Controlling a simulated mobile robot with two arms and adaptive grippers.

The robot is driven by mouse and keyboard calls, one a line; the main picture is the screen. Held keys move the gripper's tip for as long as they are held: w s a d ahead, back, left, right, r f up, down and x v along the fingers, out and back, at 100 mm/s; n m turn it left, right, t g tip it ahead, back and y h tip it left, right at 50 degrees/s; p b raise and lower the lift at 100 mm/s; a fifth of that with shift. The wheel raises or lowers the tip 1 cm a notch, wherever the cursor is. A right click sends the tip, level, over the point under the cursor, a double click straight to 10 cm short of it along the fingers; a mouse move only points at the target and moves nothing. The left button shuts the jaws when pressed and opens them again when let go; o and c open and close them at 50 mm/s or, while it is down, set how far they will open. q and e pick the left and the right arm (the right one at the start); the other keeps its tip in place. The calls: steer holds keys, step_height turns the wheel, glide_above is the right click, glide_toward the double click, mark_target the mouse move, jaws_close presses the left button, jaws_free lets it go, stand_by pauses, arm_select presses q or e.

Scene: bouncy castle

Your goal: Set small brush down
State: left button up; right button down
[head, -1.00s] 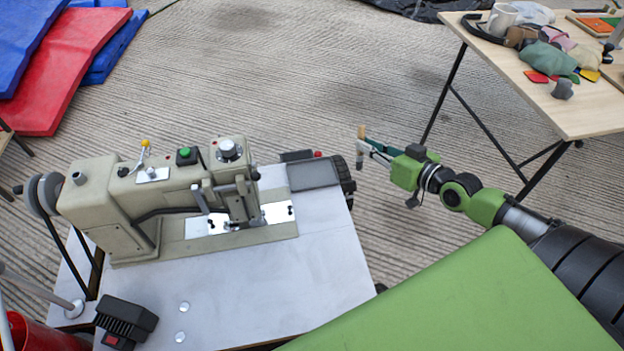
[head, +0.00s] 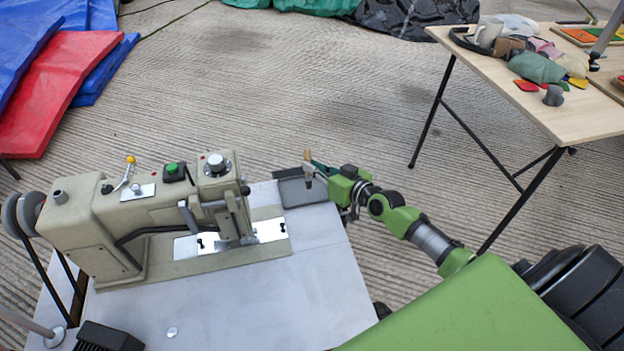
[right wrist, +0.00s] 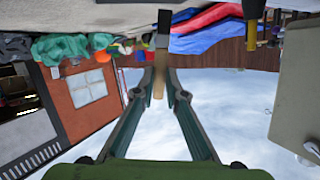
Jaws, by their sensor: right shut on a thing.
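The small brush (head: 307,156) has a tan wooden handle and a darker lower end, and looks roughly upright in the head view. My right gripper (head: 313,167) is shut on it, near the far right corner of the sewing table (head: 250,310). In the picture the brush overlaps the dark grey panel (head: 292,192) at that corner; I cannot tell whether it touches. The right wrist view shows the brush (right wrist: 158,84) between the two fingertips (right wrist: 160,72), with that view upside down. My left gripper is not in view.
A beige sewing machine (head: 150,222) stands on the table, left of the brush. The table's near right part is clear. A wooden table (head: 575,115) with fabric pieces and a mug stands at the back right. Blue and red mats (head: 75,85) lie at the far left.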

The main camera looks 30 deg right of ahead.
mark_target(311, 176)
steer(key=shift+w+a+f, duration=0.3)
steer(key=shift+w+f, duration=0.1)
steer(key=shift+f, duration=0.2)
step_height(311, 176, down, 3)
steer(key=shift+r+b, duration=0.15)
steer(key=shift+b, duration=1)
steer(key=shift+f, duration=0.25)
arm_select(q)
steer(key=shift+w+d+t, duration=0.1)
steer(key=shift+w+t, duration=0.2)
arm_select(e)
steer(key=shift+r, duration=0.15)
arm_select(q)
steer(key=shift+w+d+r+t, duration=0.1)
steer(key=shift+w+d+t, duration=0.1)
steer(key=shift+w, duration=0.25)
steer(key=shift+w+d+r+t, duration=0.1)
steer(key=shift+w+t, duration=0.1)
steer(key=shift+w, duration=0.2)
arm_select(e)
steer(key=c, duration=2)
jaws_free()
steer(key=shift+c, duration=0.2)
